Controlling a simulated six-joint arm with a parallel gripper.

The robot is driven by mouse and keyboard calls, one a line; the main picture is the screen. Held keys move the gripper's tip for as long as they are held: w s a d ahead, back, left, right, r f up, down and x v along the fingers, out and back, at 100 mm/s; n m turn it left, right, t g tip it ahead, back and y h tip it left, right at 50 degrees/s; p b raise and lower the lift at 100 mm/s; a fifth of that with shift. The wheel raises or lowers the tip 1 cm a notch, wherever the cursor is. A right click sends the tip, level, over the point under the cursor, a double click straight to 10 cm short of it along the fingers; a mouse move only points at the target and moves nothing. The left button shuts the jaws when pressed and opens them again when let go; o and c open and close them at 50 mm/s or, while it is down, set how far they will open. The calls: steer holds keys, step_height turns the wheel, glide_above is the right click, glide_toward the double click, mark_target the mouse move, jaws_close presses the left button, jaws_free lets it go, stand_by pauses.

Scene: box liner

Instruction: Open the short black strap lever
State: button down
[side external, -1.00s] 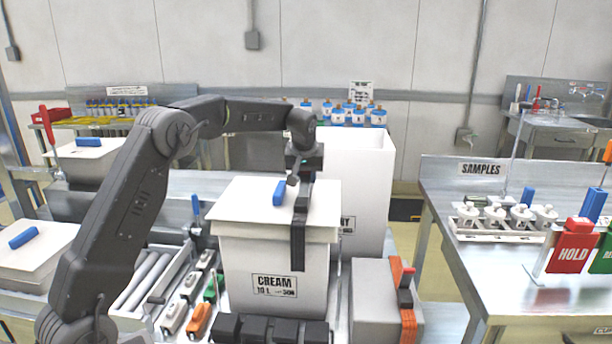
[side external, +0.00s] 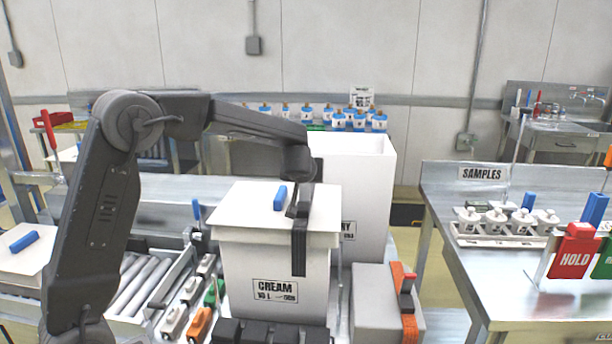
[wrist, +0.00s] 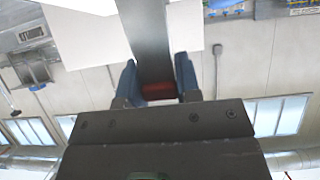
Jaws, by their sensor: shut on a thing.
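The white CREAM box (side external: 275,255) has a white lid (side external: 240,208) with a blue handle (side external: 280,197). A black strap (side external: 299,250) runs over the lid and down the box front. The short black lever (wrist: 150,35) shows in the wrist view as a dark bar, with a red end (wrist: 158,90) between my fingers. My gripper (wrist: 158,85) is shut on that end, with a blue-grey finger on each side. In the side view my gripper is dark against the strap above the lid, so the lever's exact angle is hard to tell.
A tall white bin (side external: 365,190) stands close behind the CREAM box. A grey box (side external: 375,300) with an orange strap (side external: 409,325) sits to its right. Black blocks (side external: 255,332) lie in front, and small coloured levers (side external: 200,322) at the left.

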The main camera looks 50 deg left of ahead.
steer(key=shift+s+d+r+t+y, duration=0.15)
steer(key=shift+s+d+t+y, duration=0.2)
steer(key=shift+t+y, duration=0.15)
stand_by(0.3)
steer(key=c, duration=0.8)
jaws_free()
steer(key=v, duration=1.4)
steer(key=shift+a, duration=0.1)
